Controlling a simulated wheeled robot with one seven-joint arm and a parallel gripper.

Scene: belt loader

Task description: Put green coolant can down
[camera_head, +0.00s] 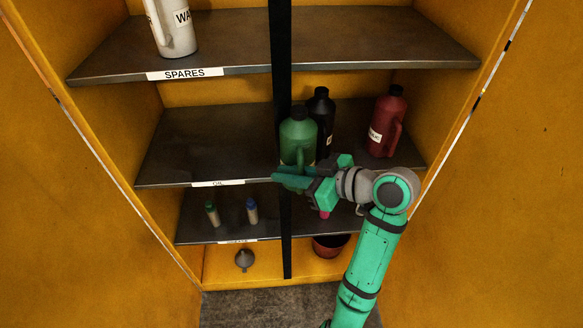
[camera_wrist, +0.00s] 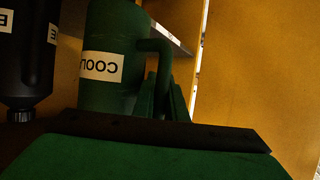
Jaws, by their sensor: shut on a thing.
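The green coolant can (camera_head: 298,136) is in the middle of the head view, upright, at the front of the middle shelf (camera_head: 215,150) of a yellow cabinet. My gripper (camera_head: 290,176) is at the can's lower front, shut on it. In the wrist view the can (camera_wrist: 108,95) shows its handle and a white label, partly read as "COO", with my gripper's fingers (camera_wrist: 178,103) at the handle. My gripper and arm hide the can's base in the head view, so I cannot tell whether it touches the shelf.
A black bottle (camera_head: 321,108) stands just behind the can, and a red jug (camera_head: 387,122) to the right. A black vertical bar (camera_head: 281,60) crosses the cabinet front. The middle shelf's left part is clear. Small bottles (camera_head: 252,211) stand on the shelf below.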

